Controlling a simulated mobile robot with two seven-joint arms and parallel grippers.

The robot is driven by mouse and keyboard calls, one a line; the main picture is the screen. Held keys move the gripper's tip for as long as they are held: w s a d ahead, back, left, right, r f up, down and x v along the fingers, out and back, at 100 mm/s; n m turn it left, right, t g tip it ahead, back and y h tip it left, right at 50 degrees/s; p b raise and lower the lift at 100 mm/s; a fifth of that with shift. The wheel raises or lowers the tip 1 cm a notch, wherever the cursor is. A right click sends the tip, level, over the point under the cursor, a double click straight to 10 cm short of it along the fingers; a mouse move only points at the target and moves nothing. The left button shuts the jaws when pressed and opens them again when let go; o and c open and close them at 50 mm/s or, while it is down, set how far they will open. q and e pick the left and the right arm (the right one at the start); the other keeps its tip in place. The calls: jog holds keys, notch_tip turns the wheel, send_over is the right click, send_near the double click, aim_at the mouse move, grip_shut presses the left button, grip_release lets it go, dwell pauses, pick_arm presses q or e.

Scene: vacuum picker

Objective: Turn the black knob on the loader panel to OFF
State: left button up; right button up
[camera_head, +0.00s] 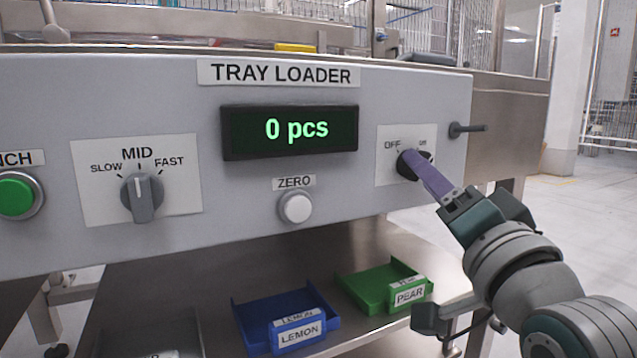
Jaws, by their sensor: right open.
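The black knob (404,166) sits on a white plate (393,138) at the right end of the loader panel (235,190). The knob's pointer direction is hidden by the fingers. My left gripper is not in view.
A grey speed knob (143,198) points at MID, and a green button (16,197) is at far left. The display (290,130) reads 0 pcs above a white ZERO button (296,207). A dark peg (468,130) sticks out right of the knob. Blue (255,312) and green (368,291) trays lie below.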

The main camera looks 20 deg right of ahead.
jog(key=shift+w+d+r, duration=0.1)
jog(key=shift+w, duration=0.35)
jog(key=shift+c, duration=0.2)
grip_shut()
